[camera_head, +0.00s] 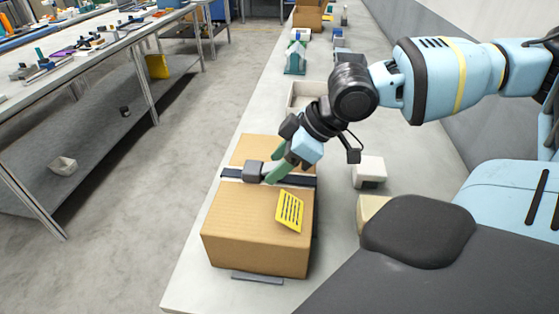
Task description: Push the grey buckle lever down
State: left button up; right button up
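The grey buckle (253,172) sits on top of a cardboard box (258,256), on a dark strap (300,180) that crosses the box top. Its lever cannot be told apart clearly from the buckle at this size. My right gripper (272,172) reaches down from the upper right, with its green fingers at the right side of the buckle. The fingers look close together, but whether they touch the buckle or hold anything cannot be made out. My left gripper is not in view.
A yellow label (290,211) lies on the box. The box stands on a light bench (190,284) near its left edge. A shallow tray (304,92) and a white block (369,171) stand nearby. A cluttered table (80,50) is across the aisle.

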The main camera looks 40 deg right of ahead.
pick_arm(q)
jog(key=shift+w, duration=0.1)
pick_arm(e)
jog(key=shift+d+r, duration=0.1)
jog(key=shift+r, duration=0.1)
jog(key=p+v, duration=0.3)
jog(key=v, duration=0.3)
jog(key=shift+r, duration=0.25)
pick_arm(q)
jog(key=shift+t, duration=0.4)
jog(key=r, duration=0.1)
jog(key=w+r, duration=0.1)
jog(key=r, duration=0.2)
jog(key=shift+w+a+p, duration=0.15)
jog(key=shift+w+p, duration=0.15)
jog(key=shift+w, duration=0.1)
pick_arm(e)
jog(key=shift+s+d+r, duration=0.25)
jog(key=shift+s+r, duration=0.1)
jog(key=shift+s, duration=0.05)
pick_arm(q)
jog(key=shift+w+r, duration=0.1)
pick_arm(e)
jog(key=shift+w, duration=0.1)
